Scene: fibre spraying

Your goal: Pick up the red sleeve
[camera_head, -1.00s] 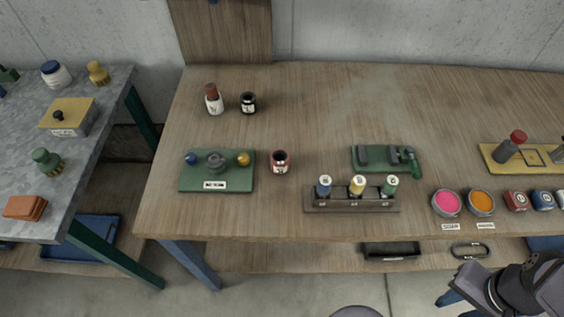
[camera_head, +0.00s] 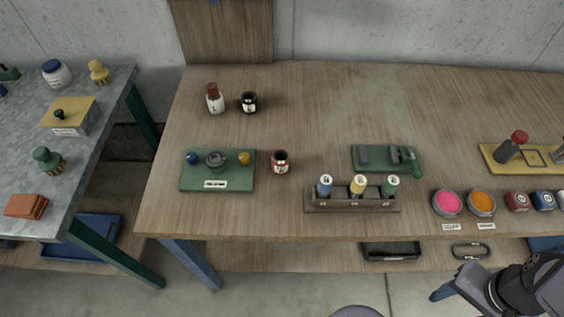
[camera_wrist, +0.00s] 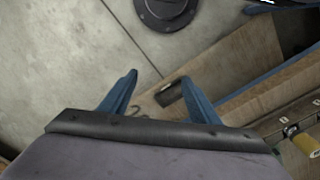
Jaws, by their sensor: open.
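The red sleeve (camera_head: 280,162) is a short, dark red hollow piece with a pale label. It stands upright on the wooden bench, just right of the green board, in the head view. I cannot make it out in the wrist view. My gripper (camera_wrist: 159,77) shows two blue fingers spread apart with nothing between them. In the head view a blue finger shows at the lower right, off the bench's front edge and far from the sleeve.
A similar black sleeve (camera_head: 249,102) and a bottle (camera_head: 214,99) stand behind. The green board (camera_head: 217,183) lies left of the red sleeve. A rack with spools (camera_head: 352,205) stands to its right. The bench (camera_head: 310,110) is clear behind the rack.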

